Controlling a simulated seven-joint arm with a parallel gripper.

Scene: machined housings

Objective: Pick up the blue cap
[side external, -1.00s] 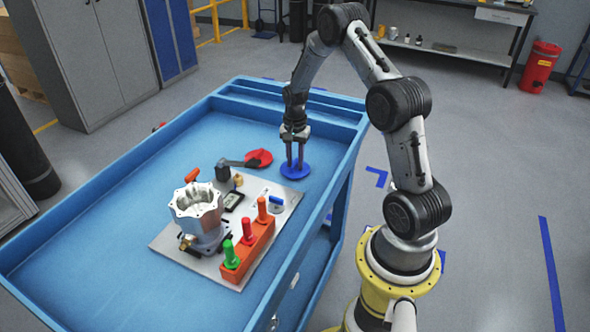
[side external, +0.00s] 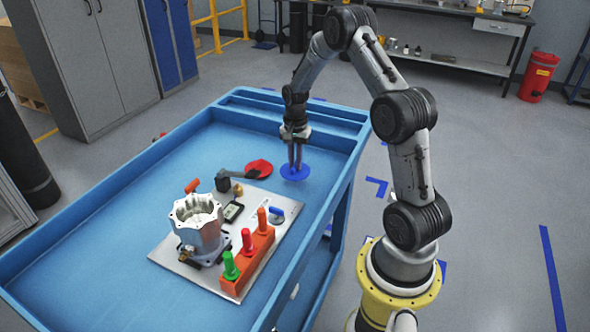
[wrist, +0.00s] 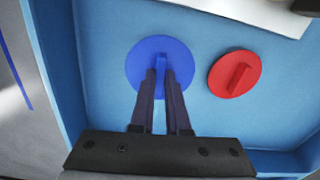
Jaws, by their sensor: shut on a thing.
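The blue cap (side external: 288,173) is a flat round disc with a raised grip bar across it. It lies on the blue cart top, right of a red disc. My gripper (side external: 295,168) points straight down over the cap. In the wrist view the cap (wrist: 137,80) has its bar between my two fingers, and the gripper (wrist: 161,74) is shut on that bar. The cap looks to be at the tray surface; I cannot tell if there is a gap under it.
A red cap (side external: 259,167) lies close by, left of the blue one. A metal plate (side external: 172,252) carries a machined housing (side external: 198,222) and an orange block (side external: 258,262) with coloured pegs. The cart's raised rim (side external: 345,165) runs along the right.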

